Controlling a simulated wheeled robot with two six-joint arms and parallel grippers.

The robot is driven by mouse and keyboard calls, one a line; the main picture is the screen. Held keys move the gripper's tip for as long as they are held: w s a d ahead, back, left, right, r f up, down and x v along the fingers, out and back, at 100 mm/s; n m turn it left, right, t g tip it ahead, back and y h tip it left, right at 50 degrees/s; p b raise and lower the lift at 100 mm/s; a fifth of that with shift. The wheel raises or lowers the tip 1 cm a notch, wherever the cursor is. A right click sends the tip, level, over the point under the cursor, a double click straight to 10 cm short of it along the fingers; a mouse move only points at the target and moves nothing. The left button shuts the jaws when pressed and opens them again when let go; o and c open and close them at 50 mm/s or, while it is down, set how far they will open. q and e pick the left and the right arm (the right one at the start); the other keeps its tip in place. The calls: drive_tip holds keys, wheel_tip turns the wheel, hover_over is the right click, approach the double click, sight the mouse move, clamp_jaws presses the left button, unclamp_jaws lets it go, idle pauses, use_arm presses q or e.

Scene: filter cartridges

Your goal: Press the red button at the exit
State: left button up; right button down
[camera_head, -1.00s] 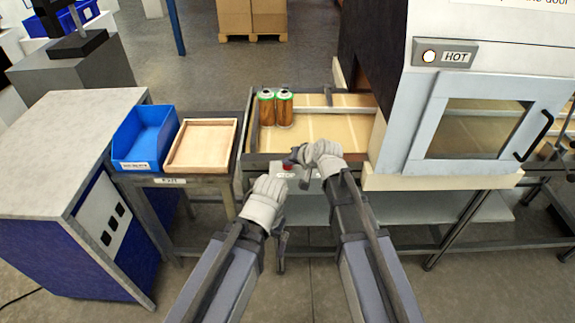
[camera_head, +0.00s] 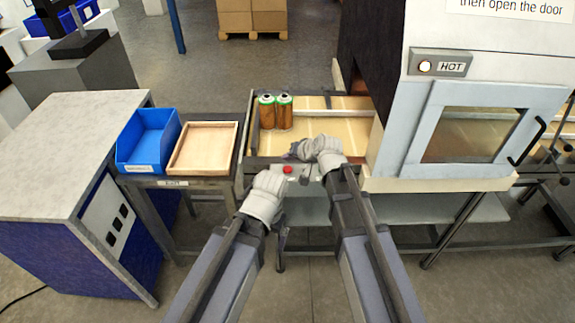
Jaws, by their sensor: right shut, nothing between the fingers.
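The red button (camera_head: 288,169) sits on the grey front panel at the near edge of the conveyor end and is in plain view. My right gripper (camera_head: 294,152) is just beyond and above it, shut and empty, with a visible gap between its dark fingers and the button. My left gripper (camera_head: 281,246) hangs low in front of the conveyor, left of my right arm; its fingers are mostly hidden behind its pale wrist, so its opening is unclear.
Two orange-brown cartridges (camera_head: 275,113) with green rims stand on the conveyor (camera_head: 340,128). A blue bin (camera_head: 147,140) and a wooden tray (camera_head: 205,148) lie to the left. The oven (camera_head: 470,120) with a HOT lamp stands at the right.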

drive_tip(key=shift+r+p, duration=1)
drive_tip(key=shift+r, duration=0.45)
drive_tip(key=shift+f, duration=0.1)
drive_tip(key=shift+s, duration=0.1)
drive_tip(key=s+d+f+n+g+h, duration=0.2)
drive_tip(key=s, duration=0.6)
drive_tip(key=s+d+f+n+g+h, duration=0.1)
drive_tip(key=s+f+g+h, duration=0.1)
drive_tip(key=s, duration=0.7)
drive_tip(key=s+d+f+n+g+h, duration=0.2)
drive_tip(key=s+g, duration=0.1)
drive_tip(key=s, duration=0.5)
drive_tip(key=shift+s+d+f+n+g+h, duration=0.25)
drive_tip(key=shift+s+d+n+g+h, duration=0.05)
drive_tip(key=shift+g+h, duration=0.1)
